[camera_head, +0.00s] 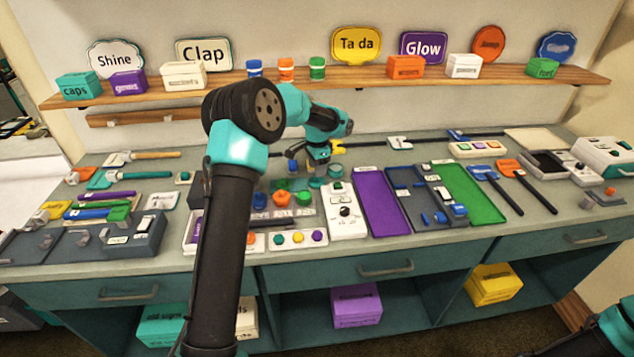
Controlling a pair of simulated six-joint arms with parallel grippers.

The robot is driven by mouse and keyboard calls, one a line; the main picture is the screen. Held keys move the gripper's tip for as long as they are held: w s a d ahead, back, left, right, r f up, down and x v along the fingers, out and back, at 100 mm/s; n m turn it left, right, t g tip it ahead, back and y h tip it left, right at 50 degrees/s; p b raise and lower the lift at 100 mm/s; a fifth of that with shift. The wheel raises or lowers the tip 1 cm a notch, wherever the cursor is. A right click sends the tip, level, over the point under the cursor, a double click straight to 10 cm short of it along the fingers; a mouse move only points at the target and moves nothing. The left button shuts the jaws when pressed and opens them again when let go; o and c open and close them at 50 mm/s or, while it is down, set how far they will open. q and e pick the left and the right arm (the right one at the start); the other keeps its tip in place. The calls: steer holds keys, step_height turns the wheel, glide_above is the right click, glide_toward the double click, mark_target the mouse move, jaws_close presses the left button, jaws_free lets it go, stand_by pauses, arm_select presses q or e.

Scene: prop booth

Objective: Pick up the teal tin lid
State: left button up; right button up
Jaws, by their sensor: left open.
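Small round teal pieces lie at the back middle of the counter, just below my left gripper. One flat teal disc (318,183) looks like the tin lid, but it is too small to be certain. Another round teal piece (335,170) is close behind it. My left gripper (308,166) is open, reaching down over this spot from behind my raised forearm. I cannot tell whether its fingers touch anything. My right gripper is out of view; only part of my right arm shows at the bottom right corner.
Green, orange and blue knobbed pieces (282,197) stand just in front. A white switch box (345,211), a purple tray (383,203) and a green tray (468,195) lie to the right. Hammers and tools crowd the left. A shelf (210,92) with signs and boxes runs behind.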

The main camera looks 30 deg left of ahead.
mark_target(317, 180)
arm_select(q)
step_height(317, 180, down, 4)
steer(key=shift+f, duration=0.2)
stand_by(0.4)
jaws_close()
